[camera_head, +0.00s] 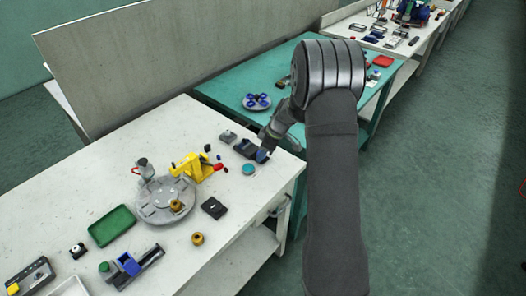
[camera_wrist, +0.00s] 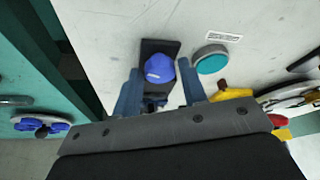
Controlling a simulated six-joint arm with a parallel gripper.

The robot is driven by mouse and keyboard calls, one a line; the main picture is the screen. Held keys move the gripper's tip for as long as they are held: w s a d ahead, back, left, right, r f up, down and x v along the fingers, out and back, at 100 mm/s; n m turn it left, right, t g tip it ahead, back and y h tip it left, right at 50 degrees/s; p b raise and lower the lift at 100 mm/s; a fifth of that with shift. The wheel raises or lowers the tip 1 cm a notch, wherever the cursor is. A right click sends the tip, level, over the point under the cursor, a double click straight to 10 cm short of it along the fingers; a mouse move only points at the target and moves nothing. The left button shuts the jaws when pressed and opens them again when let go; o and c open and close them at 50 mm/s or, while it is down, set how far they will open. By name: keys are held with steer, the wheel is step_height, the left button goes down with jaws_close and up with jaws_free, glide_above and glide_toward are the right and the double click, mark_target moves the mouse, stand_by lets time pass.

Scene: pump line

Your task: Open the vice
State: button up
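My gripper (camera_wrist: 160,82) is open in the wrist view, with one finger on each side of a round blue knob (camera_wrist: 158,66). The knob sits on a narrow dark base (camera_wrist: 150,46) on the white bench. A gap shows beside the knob, so the fingers do not seem closed on it. In the head view my gripper (camera_head: 264,154) is at the right end of this dark fixture (camera_head: 246,147), partly hiding it. A grey device with a blue block (camera_head: 128,264) lies at the bench's front left. I cannot tell for certain which of the two is the vice.
A teal disc (camera_head: 249,169) lies close beside the gripper. A yellow clamp (camera_head: 196,166) and a round grey plate (camera_head: 163,199) stand farther left. A black box (camera_head: 214,208) and a green tray (camera_head: 112,225) are on the bench. The bench's right edge is near.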

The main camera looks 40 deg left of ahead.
steer(key=c, duration=0.7)
steer(key=shift+m, duration=0.4)
steer(key=m+t, duration=0.1)
steer(key=m, duration=0.3)
steer(key=m+t, duration=0.1)
steer(key=m, duration=0.1)
steer(key=shift+s+t, duration=0.25)
steer(key=shift+t, duration=0.05)
steer(key=m+t, duration=0.1)
steer(key=m, duration=0.2)
steer(key=m+t, duration=0.1)
steer(key=m, duration=0.2)
steer(key=shift+s+h, duration=0.1)
steer(key=shift+h, duration=0.3)
steer(key=shift+m, duration=0.5)
